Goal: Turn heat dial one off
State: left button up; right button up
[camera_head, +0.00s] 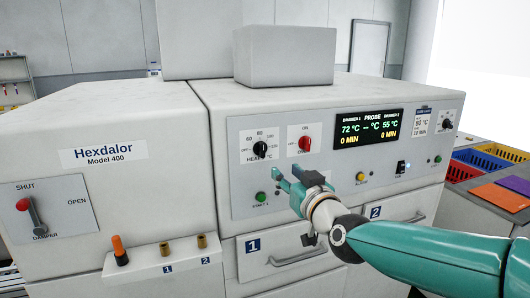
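The heat dial (260,149) is a black knob on a white scale plate marked with numbers such as 60 and 80, on the front panel of the white machine. The label below it reads HEAT, and its last character is partly unclear. My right gripper (288,178) is just below and to the right of this dial, in front of the panel. Its teal fingers are spread apart, with nothing seen between them. It appears apart from the dial. My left gripper is not in view.
A red switch knob (304,144) sits right of the dial, above my gripper. A green start button (261,198) is below the dial. A display (368,128) reads 72 °C and 55 °C. Drawer one (285,250) is below. A damper lever (29,208) is at left.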

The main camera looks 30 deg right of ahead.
aim_at(264, 150)
jog(key=p+x, duration=0.4)
jog(key=x, duration=0.9)
jog(key=shift+w, duration=0.15)
jog(key=shift+w+d, duration=0.1)
jog(key=shift+w, duration=0.55)
jog(key=shift+c, duration=0.2)
grip_shut()
